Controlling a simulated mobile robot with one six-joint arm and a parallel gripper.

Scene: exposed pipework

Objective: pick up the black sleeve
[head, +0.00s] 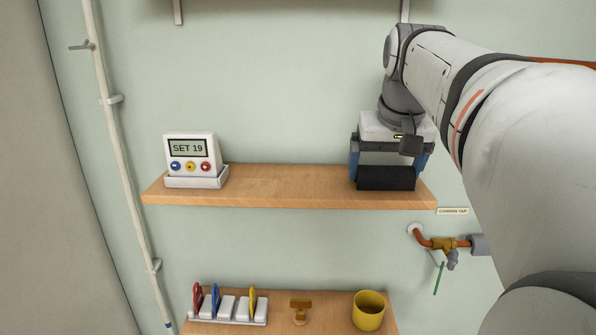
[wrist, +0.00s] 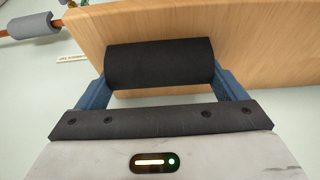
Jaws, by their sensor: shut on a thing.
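The black sleeve (head: 386,178) is a short dark cylinder lying sideways at the right end of the upper wooden shelf. My gripper (head: 388,174) is above it, with one blue finger at each end of the sleeve, shut on it. In the wrist view the sleeve (wrist: 160,63) spans the gap between the two blue fingers of my gripper (wrist: 161,80), with the wooden shelf behind it. I cannot tell whether the sleeve still touches the shelf.
A white display unit (head: 192,160) reading SET 19 stands at the left of the upper shelf (head: 270,185). A copper pipe with a brass tap (head: 445,243) is below right. The lower shelf holds a yellow cup (head: 369,310) and a rack (head: 228,308). The shelf's middle is clear.

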